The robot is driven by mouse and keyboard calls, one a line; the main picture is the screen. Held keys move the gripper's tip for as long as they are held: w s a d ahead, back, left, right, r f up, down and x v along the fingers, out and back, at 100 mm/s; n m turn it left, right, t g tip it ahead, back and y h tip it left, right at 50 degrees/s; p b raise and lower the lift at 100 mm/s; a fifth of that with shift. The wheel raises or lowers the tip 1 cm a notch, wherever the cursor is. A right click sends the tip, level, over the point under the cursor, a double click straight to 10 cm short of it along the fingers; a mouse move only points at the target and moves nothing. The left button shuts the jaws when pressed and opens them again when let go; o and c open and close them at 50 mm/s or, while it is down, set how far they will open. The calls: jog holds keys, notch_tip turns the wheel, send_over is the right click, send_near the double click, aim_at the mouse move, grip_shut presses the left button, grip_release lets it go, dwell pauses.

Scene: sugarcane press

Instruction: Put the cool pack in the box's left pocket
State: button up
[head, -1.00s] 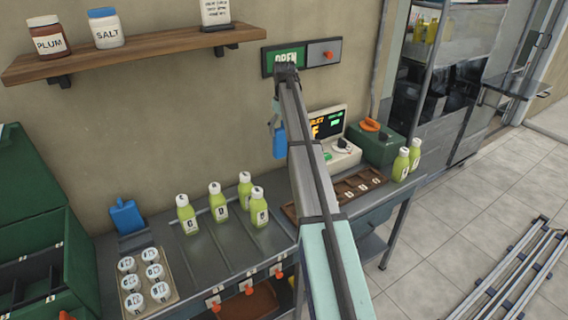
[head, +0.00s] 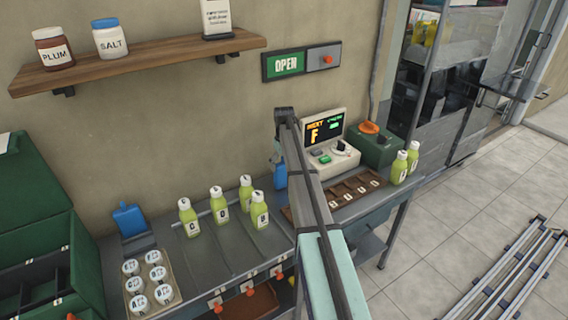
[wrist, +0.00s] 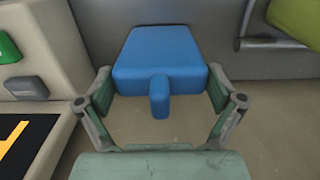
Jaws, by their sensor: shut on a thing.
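My gripper (head: 277,157) is shut on a blue cool pack (head: 280,176) and holds it above the counter, left of the scale-like machine. In the wrist view the cool pack (wrist: 158,52) sits between the two fingers (wrist: 159,88), with its narrow tab towards the camera. A second blue pack (head: 129,219) stands at the counter's left end, near the wall. The green box (head: 68,303) is at the far left with its lid up. Dark divided pockets show inside it, cut off by the picture edge.
Several green bottles (head: 221,207) stand on the counter between the held pack and the box. A tray of white-lidded cups (head: 168,270) sits beside the box. The cream machine with a screen (head: 345,158) is right of my gripper. A wooden shelf (head: 150,57) is above.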

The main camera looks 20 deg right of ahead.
jog(key=shift+f, duration=0.15)
jog(key=o, duration=1.5)
jog(key=shift+c, duration=0.2)
notch_tip(320, 180, up, 12)
jog(key=b, duration=0.2)
jog(key=shift+b, duration=0.35)
